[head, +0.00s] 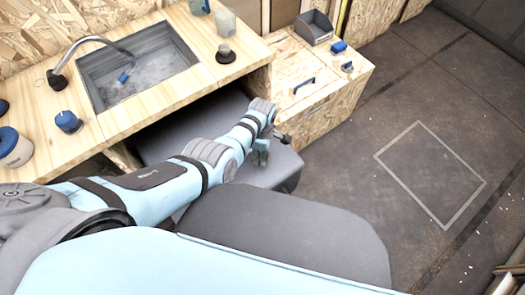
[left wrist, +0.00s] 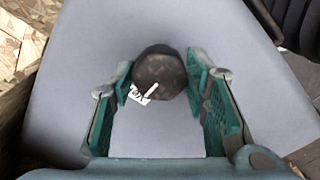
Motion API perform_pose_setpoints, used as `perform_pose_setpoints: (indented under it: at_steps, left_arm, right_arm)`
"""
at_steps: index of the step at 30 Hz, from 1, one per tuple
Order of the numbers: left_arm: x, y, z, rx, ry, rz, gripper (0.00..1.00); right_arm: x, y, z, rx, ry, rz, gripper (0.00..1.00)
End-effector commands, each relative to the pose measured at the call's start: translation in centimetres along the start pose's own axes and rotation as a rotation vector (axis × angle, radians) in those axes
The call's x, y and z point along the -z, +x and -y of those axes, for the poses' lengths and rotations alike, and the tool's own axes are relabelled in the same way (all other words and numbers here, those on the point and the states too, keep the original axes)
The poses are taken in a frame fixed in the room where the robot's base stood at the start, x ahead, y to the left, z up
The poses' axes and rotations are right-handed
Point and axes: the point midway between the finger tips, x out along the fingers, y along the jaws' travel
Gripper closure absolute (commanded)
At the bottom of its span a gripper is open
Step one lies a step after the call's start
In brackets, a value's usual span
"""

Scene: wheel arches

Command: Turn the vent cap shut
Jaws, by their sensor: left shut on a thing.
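The vent cap (left wrist: 158,68) is a dark round knob on a smooth grey surface (left wrist: 155,140) in the left wrist view. A small white tag or marking and a short white line show at its lower edge. My left gripper (left wrist: 161,76) has its green-padded fingers on both sides of the cap, shut on it. In the head view my left gripper (head: 262,150) is low over the grey moulded body (head: 215,125) beside the wooden counter. The cap is not clear there. My right gripper is in neither view.
The wooden counter (head: 160,95) with a sink (head: 135,75) and faucet (head: 85,45) runs behind my arm. A wooden box (head: 310,85) with a blue handle stands beyond the gripper. The floor (head: 350,150) at right is open.

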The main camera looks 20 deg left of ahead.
Motion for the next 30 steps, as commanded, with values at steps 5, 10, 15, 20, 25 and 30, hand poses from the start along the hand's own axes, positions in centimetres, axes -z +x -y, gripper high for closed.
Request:
perform_pose_setpoints:
  at_steps: [5,10,15,20,25,30]
  left_arm:
    - [0.1,0.0,0.0,-0.001,-0.001,-0.001,0.48]
    - [0.0,0.0,0.0,0.000,0.000,0.000,0.38]
    - [0.0,0.0,0.0,0.000,0.001,0.000,0.38]
    - [-0.1,-0.8,-0.2,-0.004,0.002,0.001,0.38]
    - [-0.1,-4.0,-0.2,-0.007,0.000,0.002,0.38]
    - [-0.1,-8.9,-0.1,-0.005,0.000,0.002,0.38]
  right_arm:
    - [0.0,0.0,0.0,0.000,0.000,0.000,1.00]
    - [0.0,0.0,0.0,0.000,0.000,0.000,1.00]
    - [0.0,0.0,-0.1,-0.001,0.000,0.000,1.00]
    - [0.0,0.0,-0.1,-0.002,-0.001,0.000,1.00]
    - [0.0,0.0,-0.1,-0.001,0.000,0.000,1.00]
    - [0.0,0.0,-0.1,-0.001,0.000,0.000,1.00]
